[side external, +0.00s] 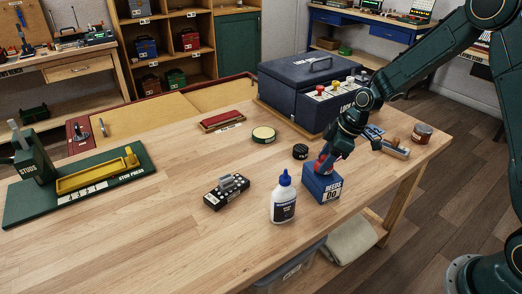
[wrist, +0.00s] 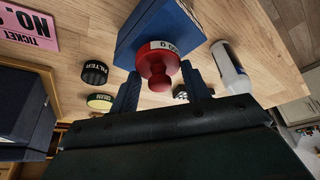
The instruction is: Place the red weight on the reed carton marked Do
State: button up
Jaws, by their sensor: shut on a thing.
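The blue reed carton (side external: 320,187) stands on the bench near its front edge, with "REEDS DO" on its label. It fills the top of the wrist view (wrist: 150,28). The red weight (side external: 322,165) is at the carton's top, in a low upright pose. In the wrist view the red weight (wrist: 157,60) shows a round body, a knob and a small white label. My gripper (side external: 327,157) is shut on the weight, with dark blue fingers (wrist: 160,92) either side of its knob. I cannot tell whether the weight's base touches the carton.
A white glue bottle (side external: 284,199) stands close left of the carton. A small black tin (side external: 300,151) and a round pale-green tin (side external: 263,134) sit behind. A black dotted block (side external: 227,192) lies left. A dark blue toolbox (side external: 305,95) stands at the back.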

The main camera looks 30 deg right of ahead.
jog(key=shift+f, duration=0.2)
jog(key=shift+f, duration=0.15)
jog(key=o, duration=1.2)
jog(key=v, duration=1.2)
